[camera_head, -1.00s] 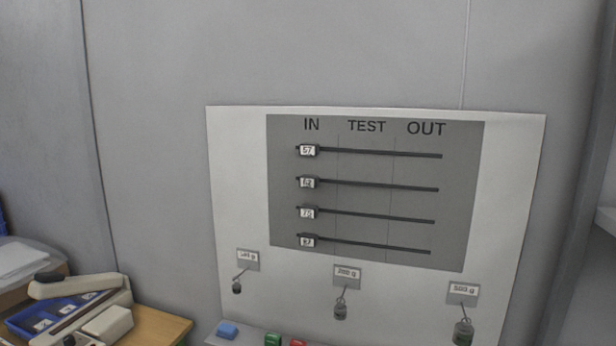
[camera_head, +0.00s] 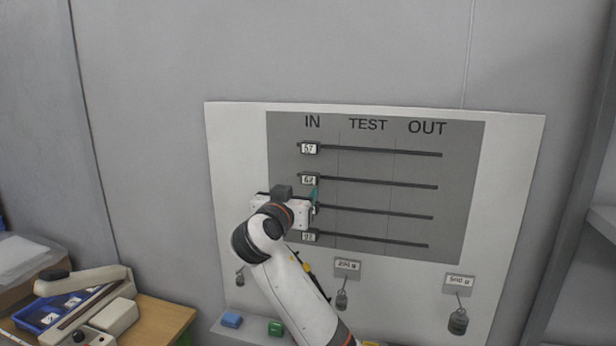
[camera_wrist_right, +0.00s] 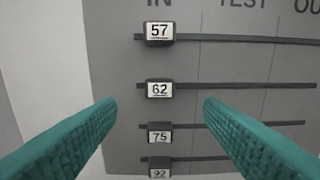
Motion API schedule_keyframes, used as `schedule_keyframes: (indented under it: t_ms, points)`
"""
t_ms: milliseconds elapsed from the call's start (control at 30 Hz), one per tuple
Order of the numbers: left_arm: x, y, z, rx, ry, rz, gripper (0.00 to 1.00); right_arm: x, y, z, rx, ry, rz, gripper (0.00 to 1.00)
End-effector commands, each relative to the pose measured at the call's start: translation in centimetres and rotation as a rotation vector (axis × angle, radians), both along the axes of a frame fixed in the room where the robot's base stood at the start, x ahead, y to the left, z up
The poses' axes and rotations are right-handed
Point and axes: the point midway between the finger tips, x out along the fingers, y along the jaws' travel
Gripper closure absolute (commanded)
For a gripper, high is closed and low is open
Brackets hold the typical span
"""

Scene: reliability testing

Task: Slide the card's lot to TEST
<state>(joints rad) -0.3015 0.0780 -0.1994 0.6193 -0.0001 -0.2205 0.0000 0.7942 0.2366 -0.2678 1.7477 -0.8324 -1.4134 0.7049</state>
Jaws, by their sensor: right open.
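The grey slider panel (camera_head: 375,200) on the wall board has columns IN, TEST and OUT and several horizontal rails. In the right wrist view, sliders 57 (camera_wrist_right: 159,32), 62 (camera_wrist_right: 159,89), 75 (camera_wrist_right: 159,134) and 92 (camera_wrist_right: 159,173) all sit under IN at their rails' left ends. In the head view, my right gripper (camera_head: 314,197) covers the 75 slider. It is open and empty, facing the panel; in the wrist view its teal fingers stand either side of the slider column, apart from it. No card with a readable lot shows. My left gripper is out of view.
Weights hang below the panel under labels 200 g (camera_head: 347,267) and 500 g (camera_head: 460,283). Blue (camera_head: 231,320) and green (camera_head: 276,327) blocks sit on a ledge below. A wooden table (camera_head: 165,325) at lower left holds a blue tray (camera_head: 30,322) with small cards, too small to read.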

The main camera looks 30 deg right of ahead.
Motion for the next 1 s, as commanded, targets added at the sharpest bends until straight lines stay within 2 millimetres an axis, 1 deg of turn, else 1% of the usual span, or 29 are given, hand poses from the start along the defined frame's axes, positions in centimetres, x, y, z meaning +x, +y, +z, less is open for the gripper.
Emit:
schedule_keyframes:
  t_ms: [33, 200, 433, 600, 900, 933, 1000]
  points:
    - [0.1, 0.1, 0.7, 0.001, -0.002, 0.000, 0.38, 0.6, -0.9, 0.4, -0.003, 0.004, -0.004, 0.38]
    - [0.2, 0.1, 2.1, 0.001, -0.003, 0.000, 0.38, 2.9, -3.6, 0.4, -0.002, 0.006, -0.004, 0.38]
    - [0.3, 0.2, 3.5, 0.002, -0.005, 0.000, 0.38, 5.4, -6.4, 0.3, -0.003, 0.005, -0.001, 0.38]
    - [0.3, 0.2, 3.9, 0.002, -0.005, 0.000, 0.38, 6.3, -7.4, 0.1, -0.001, 0.004, 0.001, 0.38]
    - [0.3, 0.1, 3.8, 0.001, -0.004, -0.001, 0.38, 6.5, -7.6, -0.1, 0.000, 0.004, 0.002, 0.38]
    - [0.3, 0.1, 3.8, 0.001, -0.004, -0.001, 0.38, 6.5, -7.6, -0.1, 0.000, 0.004, 0.002, 0.40]
    - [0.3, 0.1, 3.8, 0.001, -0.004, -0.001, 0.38, 6.5, -7.6, -0.1, 0.000, 0.004, 0.002, 0.51]
